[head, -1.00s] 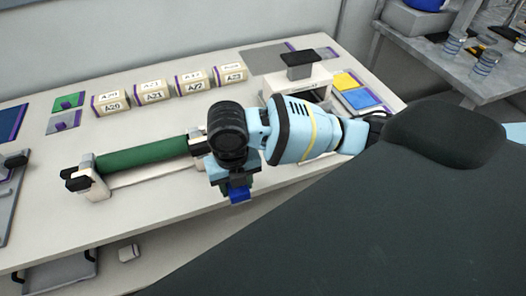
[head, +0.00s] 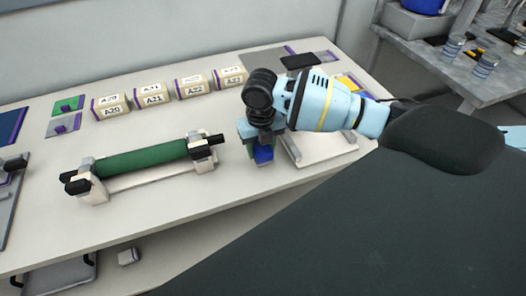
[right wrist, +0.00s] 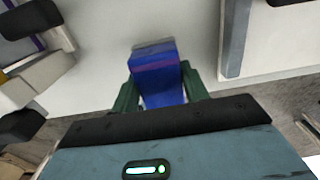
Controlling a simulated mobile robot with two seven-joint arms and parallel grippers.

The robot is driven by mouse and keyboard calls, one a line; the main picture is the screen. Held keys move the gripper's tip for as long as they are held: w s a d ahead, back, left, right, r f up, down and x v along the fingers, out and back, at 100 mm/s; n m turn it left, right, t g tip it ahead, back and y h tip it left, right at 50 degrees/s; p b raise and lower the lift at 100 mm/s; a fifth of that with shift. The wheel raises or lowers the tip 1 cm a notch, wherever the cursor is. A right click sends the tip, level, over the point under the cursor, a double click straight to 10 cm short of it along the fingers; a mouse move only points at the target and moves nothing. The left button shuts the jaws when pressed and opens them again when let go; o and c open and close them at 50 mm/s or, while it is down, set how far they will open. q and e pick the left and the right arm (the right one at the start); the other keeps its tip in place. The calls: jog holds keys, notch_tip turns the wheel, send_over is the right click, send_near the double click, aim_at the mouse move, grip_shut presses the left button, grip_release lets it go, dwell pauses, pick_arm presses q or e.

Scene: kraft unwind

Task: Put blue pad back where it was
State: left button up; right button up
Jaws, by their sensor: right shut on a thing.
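A blue pad (head: 263,153) is in my right gripper (head: 261,150), which is above the table just right of the green roll's stand. In the right wrist view the same pad (right wrist: 158,72) sits between the green fingers of the right gripper (right wrist: 160,88), which is shut on it. In the head view the pad is partly covered by the gripper and wrist. My left gripper is not in view.
A green roll (head: 142,158) lies on a white stand left of the gripper. Several labelled blocks (head: 153,95) stand in a row behind it. A white frame (head: 322,150) is to the right, partly under my arm.

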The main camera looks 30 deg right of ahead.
aim_at(263, 153)
jog(key=shift+w+d, duration=0.1)
jog(key=shift+d, duration=0.1)
jog(key=f, duration=0.2)
jog(key=shift+w+d+f, duration=0.2)
jog(key=shift+d+f, duration=0.1)
jog(key=shift+d, duration=0.05)
jog(key=shift+f, duration=0.45)
jog(key=shift+f, duration=0.1)
jog(key=shift+f, duration=0.15)
jog(key=o, duration=1)
jog(key=shift+o, duration=0.2)
notch_tip(263, 153, up, 12)
jog(key=shift+r+p, duration=0.25)
jog(key=shift+p, duration=0.1)
